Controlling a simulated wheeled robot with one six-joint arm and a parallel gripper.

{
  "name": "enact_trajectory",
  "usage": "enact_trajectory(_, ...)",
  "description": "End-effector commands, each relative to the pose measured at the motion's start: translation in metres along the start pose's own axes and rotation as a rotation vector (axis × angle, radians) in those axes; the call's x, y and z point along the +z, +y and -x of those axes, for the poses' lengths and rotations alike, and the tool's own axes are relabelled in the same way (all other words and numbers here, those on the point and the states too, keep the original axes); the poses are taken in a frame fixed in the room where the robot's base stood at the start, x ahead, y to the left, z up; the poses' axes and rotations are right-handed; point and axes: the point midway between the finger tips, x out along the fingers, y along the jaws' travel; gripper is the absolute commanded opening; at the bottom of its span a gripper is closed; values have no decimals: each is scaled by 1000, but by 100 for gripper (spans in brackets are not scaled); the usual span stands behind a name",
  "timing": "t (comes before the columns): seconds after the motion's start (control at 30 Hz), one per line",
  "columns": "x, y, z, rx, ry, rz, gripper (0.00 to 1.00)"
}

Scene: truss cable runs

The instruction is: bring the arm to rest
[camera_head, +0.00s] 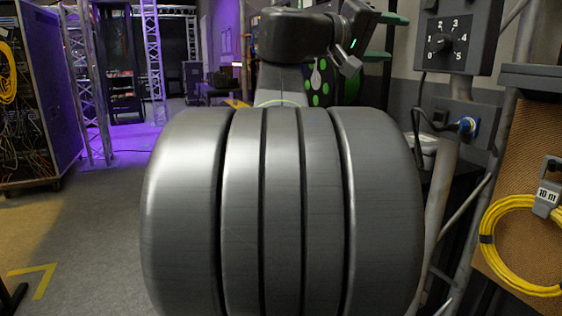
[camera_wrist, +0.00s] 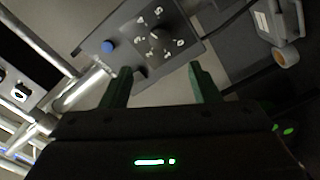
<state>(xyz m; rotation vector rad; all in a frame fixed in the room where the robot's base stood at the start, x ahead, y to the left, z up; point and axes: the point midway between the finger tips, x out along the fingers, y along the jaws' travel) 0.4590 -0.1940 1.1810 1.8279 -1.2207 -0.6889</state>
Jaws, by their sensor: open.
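My gripper (camera_wrist: 161,82) shows in the wrist view with its two dark green fingers apart and nothing between them. Beyond the fingertips is a grey box with a numbered dial (camera_wrist: 155,38) and a blue round button. In the head view my arm's large grey links fill the middle and hide much behind them.
A blue plug (camera_head: 468,126) sits in a socket below the dial box. A yellow cable coil (camera_head: 522,245) with a tag marked 10 m hangs on a brown panel at right. A cable rack (camera_head: 35,100) stands at left. The floor at left is mostly clear.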

Motion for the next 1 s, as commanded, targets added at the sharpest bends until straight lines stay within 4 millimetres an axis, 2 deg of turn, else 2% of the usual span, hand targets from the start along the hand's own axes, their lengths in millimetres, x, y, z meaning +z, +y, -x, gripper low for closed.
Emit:
enact_trajectory(0.07, -1, 1, 11, -1, 3, 1, 56)
enact_trajectory(0.1, 1, -1, 1, 2, -3, 1, 56)
enact_trajectory(0.47, 1, -1, -57, 3, -4, 2, 56)
enact_trajectory(0.87, 1, 1, -136, 4, -2, 3, 56)
enact_trajectory(1.0, -3, 6, -130, 1, 1, 183, 56)
